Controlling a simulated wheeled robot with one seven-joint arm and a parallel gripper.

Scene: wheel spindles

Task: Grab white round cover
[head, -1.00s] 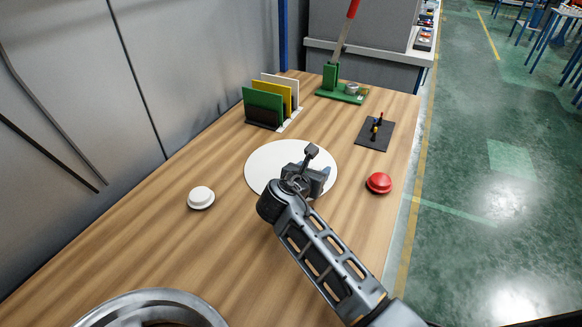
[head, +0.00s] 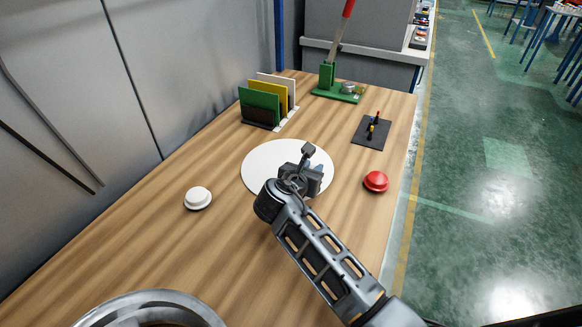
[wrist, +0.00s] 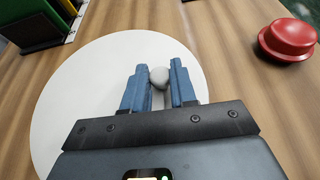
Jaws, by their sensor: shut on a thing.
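A white, button-shaped round cover (head: 198,198) sits on the wooden table, left of a large flat white disc (head: 262,165). My gripper (wrist: 158,66) is over the disc, to the right of that cover and apart from it. In the wrist view its blue fingers are closed on a small pale round-topped piece (wrist: 159,77) with a thin stem below. The disc (wrist: 85,85) lies behind and beneath the fingers there.
A red button-shaped cover (head: 376,181) sits right of the disc. Behind are a black plate with small tools (head: 371,132), a rack of coloured boards (head: 265,105) and a green lever press (head: 338,88).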

